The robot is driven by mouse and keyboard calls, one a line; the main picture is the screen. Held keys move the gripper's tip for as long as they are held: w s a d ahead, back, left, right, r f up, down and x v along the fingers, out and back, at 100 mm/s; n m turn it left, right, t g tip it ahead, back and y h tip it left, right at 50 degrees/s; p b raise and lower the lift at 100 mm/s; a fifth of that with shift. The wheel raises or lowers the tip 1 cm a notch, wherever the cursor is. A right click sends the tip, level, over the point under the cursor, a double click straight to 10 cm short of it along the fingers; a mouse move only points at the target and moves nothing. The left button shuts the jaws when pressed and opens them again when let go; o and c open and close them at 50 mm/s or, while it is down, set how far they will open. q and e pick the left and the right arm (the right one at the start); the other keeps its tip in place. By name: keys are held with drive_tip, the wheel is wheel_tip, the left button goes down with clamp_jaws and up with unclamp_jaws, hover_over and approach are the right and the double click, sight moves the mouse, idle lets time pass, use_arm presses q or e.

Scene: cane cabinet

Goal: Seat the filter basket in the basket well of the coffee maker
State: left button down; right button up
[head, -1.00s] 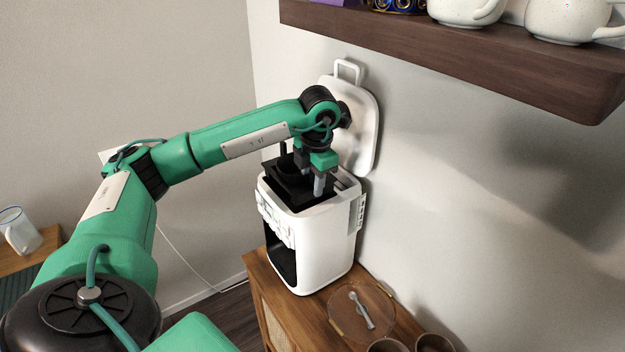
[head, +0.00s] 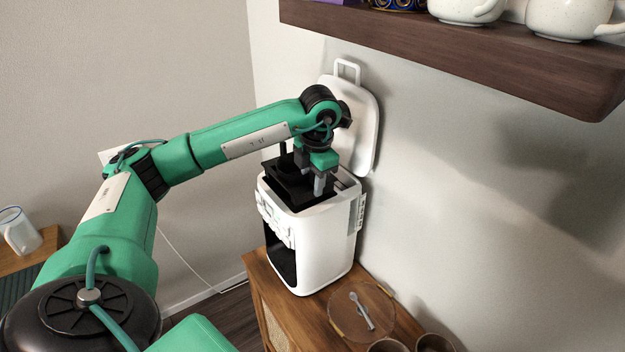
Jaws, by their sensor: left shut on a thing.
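The white coffee maker (head: 325,245) stands on the wooden cabinet, its lid (head: 366,128) raised against the wall. The black filter basket (head: 287,178) is at the open top of the coffee maker, in or just above the well; its exact depth is hard to tell. My left gripper (head: 318,186) points down over the coffee maker's top and is shut on the filter basket. The gripper and wrist hide part of the basket and the well. My right gripper is not in view.
A round tray (head: 345,322) with a spoon (head: 361,310) lies on the cabinet in front of the coffee maker, near two cups (head: 434,343). A dark wooden shelf (head: 470,55) with mugs juts from the wall above right. A pitcher (head: 19,232) stands far left.

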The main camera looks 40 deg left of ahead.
use_arm(q)
drive_tip(key=shift+f+b, duration=1)
drive_tip(key=shift+f, duration=0.4)
drive_tip(key=c, duration=0.9)
unclamp_jaws()
drive_tip(key=shift+o, duration=0.3)
drive_tip(key=shift+s+f, duration=0.1)
drive_tip(key=shift+d+r+b, duration=0.1)
drive_tip(key=shift+r+b, duration=0.2)
drive_tip(key=shift+r, duration=0.15)
drive_tip(key=r, duration=0.2)
drive_tip(key=r+b, duration=0.1)
drive_tip(key=shift+d+r, duration=0.1)
drive_tip(key=shift+d, duration=0.15)
drive_tip(key=r, duration=0.5)
drive_tip(key=r+p, duration=0.1)
drive_tip(key=r, duration=0.2)
drive_tip(key=shift+s+d+r, duration=0.1)
drive_tip(key=shift+s+d, duration=0.05)
drive_tip(key=shift+d, duration=0.15)
